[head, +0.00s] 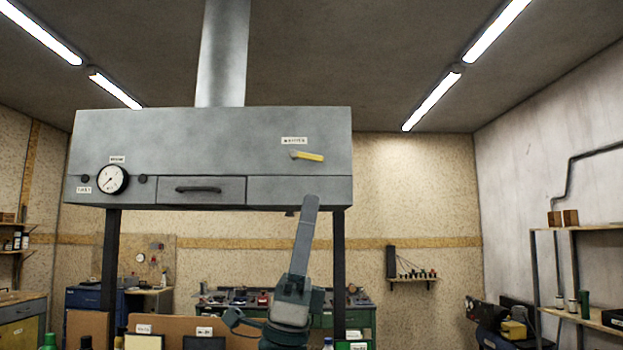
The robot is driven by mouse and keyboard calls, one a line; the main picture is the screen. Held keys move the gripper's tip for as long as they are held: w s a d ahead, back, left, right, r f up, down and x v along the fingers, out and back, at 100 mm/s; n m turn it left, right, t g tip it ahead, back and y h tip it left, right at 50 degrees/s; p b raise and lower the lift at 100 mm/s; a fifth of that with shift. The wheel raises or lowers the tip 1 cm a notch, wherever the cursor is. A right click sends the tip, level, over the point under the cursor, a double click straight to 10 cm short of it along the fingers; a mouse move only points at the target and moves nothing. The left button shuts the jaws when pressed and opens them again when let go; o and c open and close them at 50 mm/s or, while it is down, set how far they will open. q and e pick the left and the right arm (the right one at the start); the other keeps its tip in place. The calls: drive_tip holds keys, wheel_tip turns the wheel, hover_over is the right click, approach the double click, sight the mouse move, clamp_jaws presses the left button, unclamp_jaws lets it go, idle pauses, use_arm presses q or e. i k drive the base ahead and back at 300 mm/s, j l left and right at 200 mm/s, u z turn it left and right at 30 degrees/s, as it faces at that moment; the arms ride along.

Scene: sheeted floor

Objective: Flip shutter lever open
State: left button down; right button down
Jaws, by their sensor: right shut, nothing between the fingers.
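The shutter lever (311,157) has a yellow handle. It sits on the right front of a grey metal hood (215,130), under a small white label (294,141). The handle points right from its pivot and tilts slightly down. My right gripper (311,200) points up from below, its fingers shut with nothing between them. In the picture its tip lies below the lever, over the hood's lower edge, apart from the handle. The depth gap between them is hard to judge. My left gripper is not in view.
The hood also carries a round gauge (112,179) at left and a drawer (202,190) with a dark handle. Dark posts (338,265) hold it up. Boards and bottles stand low in front. A shelf rack (580,232) is at right. The hood front around the lever is clear.

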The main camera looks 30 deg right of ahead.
sight(294, 154)
drive_tip(key=i+l, duration=0.95)
drive_tip(key=i, duration=0.15)
